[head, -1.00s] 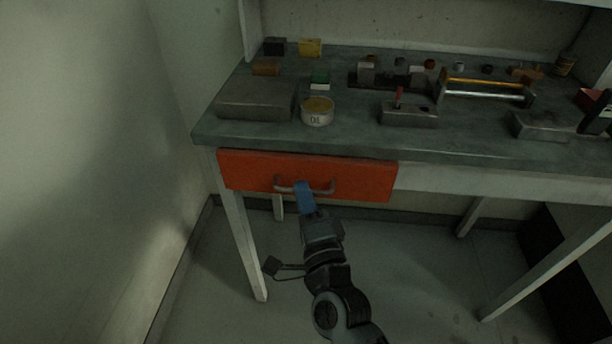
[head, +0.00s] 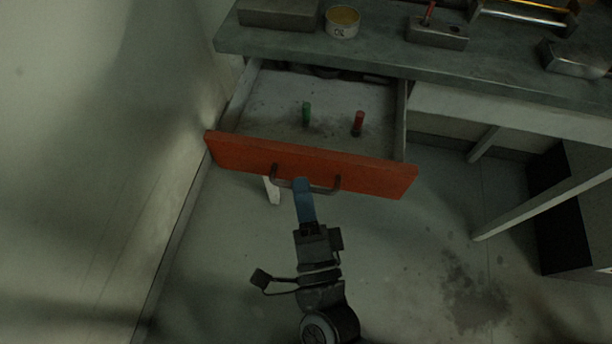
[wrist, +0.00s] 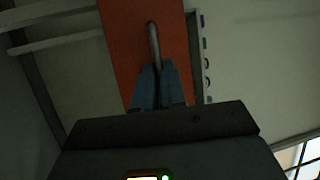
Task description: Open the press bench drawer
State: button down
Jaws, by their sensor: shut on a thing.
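The press bench drawer (head: 240,155) has an orange-red front and stands pulled well out from under the bench top. Its grey bar handle (head: 325,189) runs across the front. My gripper (head: 301,185), with blue fingers, is shut on the handle near its middle. In the wrist view the blue fingers of my gripper (wrist: 158,72) close around the handle (wrist: 154,40), with the orange drawer front (wrist: 122,35) behind. Inside the drawer a green upright piece (head: 306,114) and a red upright piece (head: 358,122) stand on the grey bottom. Dark items at the drawer's back are partly hidden by the bench top.
The bench top (head: 420,68) holds a grey block (head: 278,13), a round tin (head: 342,22) and a grey block with a red pin (head: 437,34). A pale wall (head: 90,120) is close on the left. Bench legs (head: 545,200) stand at right; the floor in front is clear.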

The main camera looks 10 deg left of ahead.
dwell(0.3)
jog(key=c, duration=1.2)
grip_release()
jog(key=b+v, duration=0.1)
jog(key=v, duration=0.7)
jog(key=shift+b, duration=0.3)
jog(key=s+d+r+n+g+h, duration=0.1)
jog(key=s+d+r+n+h, duration=0.1)
jog(key=d, duration=0.5)
jog(key=s+d+r+n+g+h, duration=0.1)
jog(key=s+d+r+n+h, duration=0.1)
jog(key=s+d+r+n, duration=0.2)
jog(key=s+d+r+n+g+h, duration=0.1)
jog(key=s+d+r+n+h, duration=0.2)
jog(key=s+d+n, duration=0.4)
jog(key=shift+s+d+r+g, duration=0.15)
jog(key=shift+s+d, duration=0.35)
jog(key=shift+d, duration=0.35)
jog(key=shift+s+d+r+g, duration=0.1)
jog(key=shift+s+d, duration=0.45)
jog(key=shift+d, duration=0.3)
jog(key=shift+s+d+r+g, duration=0.15)
jog(key=shift+s+d, duration=0.35)
jog(key=shift+d, duration=0.35)
